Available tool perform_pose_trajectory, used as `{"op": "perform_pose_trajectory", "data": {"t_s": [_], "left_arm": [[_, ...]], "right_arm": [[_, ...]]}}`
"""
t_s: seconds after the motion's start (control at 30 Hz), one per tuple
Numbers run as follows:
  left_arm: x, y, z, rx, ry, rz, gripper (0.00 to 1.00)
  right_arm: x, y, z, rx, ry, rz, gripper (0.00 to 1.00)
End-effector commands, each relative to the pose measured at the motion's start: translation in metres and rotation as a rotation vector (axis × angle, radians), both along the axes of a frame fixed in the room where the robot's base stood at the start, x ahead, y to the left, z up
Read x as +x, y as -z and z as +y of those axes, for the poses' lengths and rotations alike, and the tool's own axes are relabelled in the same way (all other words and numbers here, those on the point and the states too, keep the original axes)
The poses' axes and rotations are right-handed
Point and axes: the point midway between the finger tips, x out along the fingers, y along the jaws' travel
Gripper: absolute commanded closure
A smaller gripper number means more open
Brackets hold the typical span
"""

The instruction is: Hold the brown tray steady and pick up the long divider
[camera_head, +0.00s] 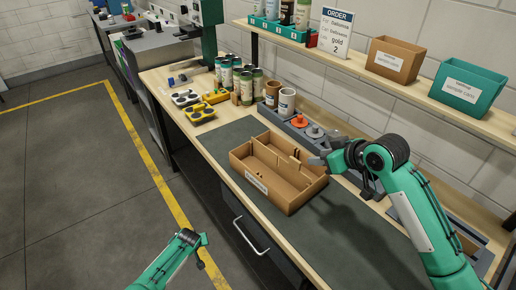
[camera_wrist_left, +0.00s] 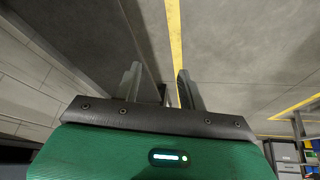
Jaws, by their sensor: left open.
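The brown tray (camera_head: 258,187) sits on the dark green mat of the workbench, with a white label on its front wall. A long divider (camera_head: 268,162) appears to run lengthwise inside it; shorter notched pieces show near its far side. My right gripper (camera_head: 316,161) is at the tray's right far corner, close to its wall; whether it touches or is shut cannot be made out. My left gripper (camera_wrist_left: 158,82) is open and empty in the left wrist view, with floor beyond its fingers. In the head view the left arm is low, off the bench's front edge.
Behind the tray stand a brown cup (camera_head: 272,94), a white-and-brown cup (camera_head: 287,102) and an orange knob-like piece (camera_head: 299,121). Several cans (camera_head: 236,80) and yellow pieces (camera_head: 200,112) are at the back left. A shelf (camera_head: 400,85) overhangs the back. The mat's front right (camera_head: 330,245) is clear.

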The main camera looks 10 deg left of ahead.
Motion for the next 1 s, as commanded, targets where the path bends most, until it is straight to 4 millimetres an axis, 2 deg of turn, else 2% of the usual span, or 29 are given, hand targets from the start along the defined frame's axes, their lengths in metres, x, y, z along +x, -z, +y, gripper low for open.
{"op": "perform_pose_trajectory", "data": {"t_s": [0.03, 0.17, 0.3, 0.47, 0.6, 0.67, 0.7, 0.77, 0.8, 0.87, 1.0], "left_arm": [[0.026, -0.025, 0.005, -0.006, -0.035, -0.034, 0.59], [0.076, -0.083, 0.018, -0.030, -0.138, -0.101, 0.59], [0.125, -0.151, 0.030, -0.062, -0.247, -0.180, 0.59], [0.170, -0.234, 0.042, -0.106, -0.374, -0.272, 0.59], [0.201, -0.312, 0.052, -0.156, -0.486, -0.358, 0.59], [0.212, -0.346, 0.047, -0.191, -0.528, -0.381, 0.59], [0.217, -0.365, 0.033, -0.227, -0.547, -0.375, 0.59], [0.219, -0.381, -0.001, -0.282, -0.551, -0.324, 0.59], [0.218, -0.388, -0.024, -0.315, -0.549, -0.281, 0.59], [0.214, -0.399, -0.056, -0.354, -0.540, -0.214, 0.59], [0.193, -0.427, -0.127, -0.402, -0.508, -0.048, 0.59]], "right_arm": [[0.000, 0.000, 0.000, 0.000, 0.000, 0.000, 0.64], [0.000, 0.000, 0.000, 0.000, 0.000, 0.000, 0.64], [0.000, 0.000, 0.000, 0.000, 0.000, 0.000, 0.64], [0.000, 0.000, 0.000, 0.000, 0.000, 0.000, 0.64], [0.000, 0.000, 0.000, 0.000, 0.000, 0.000, 0.64], [0.000, 0.000, 0.000, 0.000, 0.000, 0.000, 0.64], [0.000, 0.000, 0.000, 0.000, 0.000, 0.000, 0.64], [0.000, 0.000, 0.000, 0.000, 0.000, 0.000, 0.64], [0.000, 0.000, 0.000, 0.000, 0.000, 0.000, 0.64], [0.000, 0.000, 0.000, 0.000, 0.000, 0.000, 0.64], [0.000, 0.000, 0.000, 0.000, 0.000, 0.000, 0.64]]}}
